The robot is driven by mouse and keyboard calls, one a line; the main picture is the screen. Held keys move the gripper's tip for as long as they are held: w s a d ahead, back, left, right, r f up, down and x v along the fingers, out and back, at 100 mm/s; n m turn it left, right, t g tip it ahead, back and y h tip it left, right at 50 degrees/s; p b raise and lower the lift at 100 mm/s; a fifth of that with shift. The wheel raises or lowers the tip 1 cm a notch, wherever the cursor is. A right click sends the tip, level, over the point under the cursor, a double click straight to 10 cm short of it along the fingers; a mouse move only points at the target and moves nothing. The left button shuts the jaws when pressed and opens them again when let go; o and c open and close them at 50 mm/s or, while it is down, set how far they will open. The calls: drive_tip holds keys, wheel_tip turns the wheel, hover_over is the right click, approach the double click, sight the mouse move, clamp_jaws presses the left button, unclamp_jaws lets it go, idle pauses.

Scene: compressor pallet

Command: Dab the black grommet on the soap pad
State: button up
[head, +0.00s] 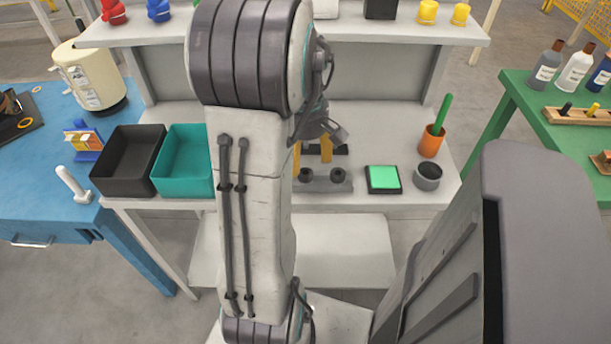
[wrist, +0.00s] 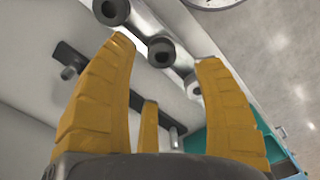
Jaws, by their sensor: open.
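Black ring-shaped grommets sit in a row on a grey rack (head: 322,187) on the white bench. Two show in the head view, a left one (head: 306,175) and a right one (head: 338,175). The green soap pad (head: 383,178) lies in a black tray right of the rack.
A grey cup (head: 428,177) and an orange pot (head: 432,141) with a green stick stand right of the pad. A black bin (head: 127,160) and a teal bin (head: 182,160) are at left. A shelf (head: 400,30) spans above the bench. My arm hides the bench's middle.

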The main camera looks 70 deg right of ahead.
sight(305, 174)
drive_tip(key=shift+a+f+b, duration=0.2)
drive_tip(key=shift+f+b, duration=0.3)
drive_tip(key=shift+f, duration=2.2)
drive_tip(key=shift+c, duration=0.4)
drive_tip(key=c, duration=1)
